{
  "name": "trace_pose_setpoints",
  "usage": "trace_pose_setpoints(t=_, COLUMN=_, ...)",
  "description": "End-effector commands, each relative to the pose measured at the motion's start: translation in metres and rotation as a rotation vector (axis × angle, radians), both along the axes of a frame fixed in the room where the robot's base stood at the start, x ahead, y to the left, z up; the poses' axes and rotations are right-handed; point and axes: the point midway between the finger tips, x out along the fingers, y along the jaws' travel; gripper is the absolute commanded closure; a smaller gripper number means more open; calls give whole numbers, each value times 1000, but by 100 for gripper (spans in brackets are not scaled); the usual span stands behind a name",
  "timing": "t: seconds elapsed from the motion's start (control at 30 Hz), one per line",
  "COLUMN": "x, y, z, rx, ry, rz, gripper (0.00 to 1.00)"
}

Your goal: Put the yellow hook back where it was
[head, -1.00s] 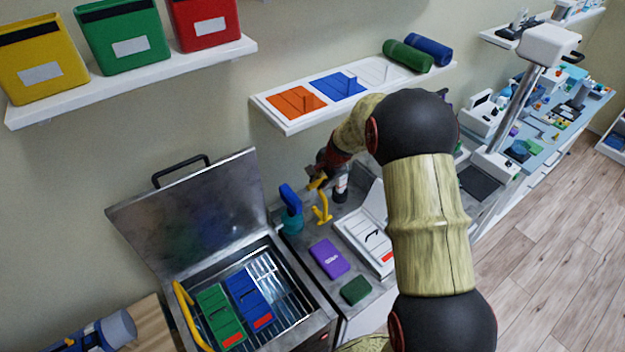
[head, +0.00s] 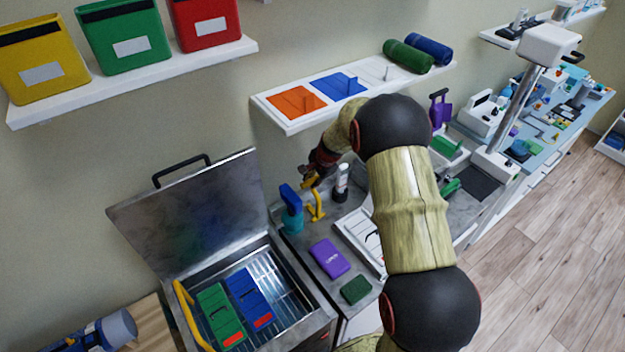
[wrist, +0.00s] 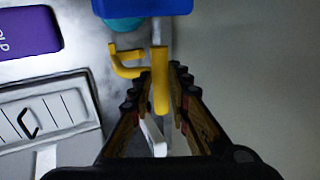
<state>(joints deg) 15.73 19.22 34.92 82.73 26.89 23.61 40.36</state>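The yellow hook (head: 317,207) is held in my gripper (head: 309,180), just right of a teal bottle-like object with a blue top (head: 290,205). In the wrist view the yellow hook (wrist: 160,90) stands between the fingertips of my gripper (wrist: 160,72), with its bent arm reaching left. The fingers look closed on it. The blue top (wrist: 140,7) is just beyond the hook. I cannot tell whether the hook touches the counter.
A purple box (head: 329,258) and a dark green box (head: 356,289) lie on the counter. An open metal basin (head: 290,290) holds green and blue packs. A white bottle (head: 341,183) stands behind the hook. A shelf (head: 290,125) with coloured plates hangs above.

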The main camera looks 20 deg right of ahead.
Motion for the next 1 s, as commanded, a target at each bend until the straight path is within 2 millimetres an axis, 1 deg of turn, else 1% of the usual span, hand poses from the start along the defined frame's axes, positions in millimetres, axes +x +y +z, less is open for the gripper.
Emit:
trace_pose_setpoints(t=0.03, x=0, y=0, z=0, rx=0, ry=1, rz=0, gripper=78)
trace_pose_setpoints(t=0.27, x=0, y=0, z=0, rx=0, ry=1, rz=0, gripper=65)
trace_pose_setpoints(t=0.53, x=0, y=0, z=1, rx=0, ry=0, rz=0, gripper=65)
trace_pose_setpoints(t=0.63, x=0, y=0, z=5, rx=0, ry=0, rz=0, gripper=65)
trace_pose_setpoints(t=0.77, x=-7, y=-2, z=21, rx=-1, ry=-2, rz=0, gripper=65)
trace_pose_setpoints(t=1.0, x=-27, y=-6, z=67, rx=0, ry=-3, rz=0, gripper=65)
